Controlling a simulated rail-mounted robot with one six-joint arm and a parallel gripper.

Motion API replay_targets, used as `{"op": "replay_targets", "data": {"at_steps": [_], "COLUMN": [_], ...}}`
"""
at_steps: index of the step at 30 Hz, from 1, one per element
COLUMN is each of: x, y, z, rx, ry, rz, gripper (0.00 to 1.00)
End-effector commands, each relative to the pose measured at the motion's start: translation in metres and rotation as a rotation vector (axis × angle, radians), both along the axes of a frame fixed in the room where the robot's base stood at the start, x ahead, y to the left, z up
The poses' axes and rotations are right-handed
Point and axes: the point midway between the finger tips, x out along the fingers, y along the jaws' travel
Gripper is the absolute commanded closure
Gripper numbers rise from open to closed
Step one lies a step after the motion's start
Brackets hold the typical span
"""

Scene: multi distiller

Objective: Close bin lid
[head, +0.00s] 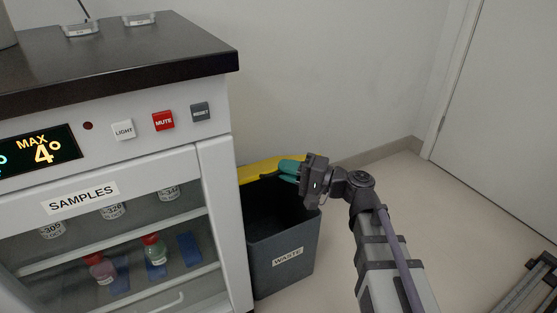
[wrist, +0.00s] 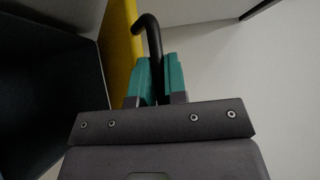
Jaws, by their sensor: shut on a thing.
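A dark grey waste bin (head: 283,262) with a "WASTE" label stands on the floor right of the sample cabinet. Its yellow lid (head: 258,172) is raised at the back of the bin, and the bin's dark inside shows. The lid is a yellow strip in the wrist view (wrist: 118,42). My gripper (head: 290,170) is at the lid's upper right edge. In the wrist view its teal fingers (wrist: 160,80) are shut on a black curved handle (wrist: 152,45) beside the yellow lid. Where the handle joins the lid is not clear.
The white cabinet (head: 215,165) with a dark countertop (head: 120,60) stands close on the bin's left. A wall (head: 330,70) is behind the bin. Floor to the right (head: 440,210) is clear up to the door (head: 505,120). A dark frame lies at lower right.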

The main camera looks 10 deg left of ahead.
Motion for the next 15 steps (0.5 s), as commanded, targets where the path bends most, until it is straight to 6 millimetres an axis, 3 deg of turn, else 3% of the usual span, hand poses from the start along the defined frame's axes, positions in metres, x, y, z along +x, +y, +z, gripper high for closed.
{"op": "replay_targets", "data": {"at_steps": [1, 4, 15], "x": [-0.003, -0.007, -0.012], "y": [-0.003, -0.006, -0.009], "z": [-0.012, -0.019, -0.023], "rx": [0.001, 0.001, 0.002], "ry": [0.003, 0.003, 0.004], "rz": [-0.003, -0.002, -0.001], "gripper": [1.00, 1.00, 1.00]}}
